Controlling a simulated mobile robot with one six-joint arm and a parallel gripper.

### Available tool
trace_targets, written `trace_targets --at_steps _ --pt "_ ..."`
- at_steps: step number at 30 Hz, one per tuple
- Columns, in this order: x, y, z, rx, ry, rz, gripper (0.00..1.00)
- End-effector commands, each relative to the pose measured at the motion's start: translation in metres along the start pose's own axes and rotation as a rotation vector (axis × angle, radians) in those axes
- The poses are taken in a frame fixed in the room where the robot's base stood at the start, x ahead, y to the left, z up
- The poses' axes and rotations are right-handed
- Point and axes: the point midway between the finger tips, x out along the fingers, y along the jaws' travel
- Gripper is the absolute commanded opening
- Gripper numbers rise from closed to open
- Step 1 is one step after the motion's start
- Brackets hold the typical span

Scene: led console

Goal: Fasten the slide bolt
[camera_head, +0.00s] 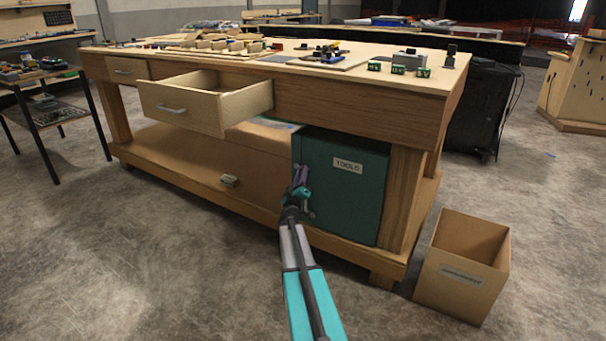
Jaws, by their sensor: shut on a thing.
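A teal cabinet (350,200) labelled TOOLS stands on the bench's lower shelf, at the right. My gripper (301,176) is at the left edge of its front, low under the bench top. The gripper is shut on a small part there, which looks like the slide bolt. The bolt itself is mostly hidden behind the gripper and too small to make out, so I cannot tell how far it is slid. My arm reaches up to it from the bottom of the picture.
The workbench (362,106) has an open, empty-looking drawer (181,106) above and left of my gripper. An open cardboard box (462,275) stands on the floor at right.

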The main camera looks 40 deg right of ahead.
Motion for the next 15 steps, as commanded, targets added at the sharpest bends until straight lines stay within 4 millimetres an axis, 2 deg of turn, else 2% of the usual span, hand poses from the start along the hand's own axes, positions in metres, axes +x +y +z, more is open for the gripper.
trace_targets --at_steps 2,3,6,15 --pt "0.0011 -0.0048 -0.0017 0.000 0.002 -0.011 0.00" --pt "0.0012 -0.0050 -0.0019 0.000 0.002 -0.011 0.21" --pt "0.0012 -0.0045 -0.0020 -0.001 0.002 -0.010 0.36" --pt "0.0006 -0.0024 -0.0014 -0.002 0.002 -0.006 0.36"
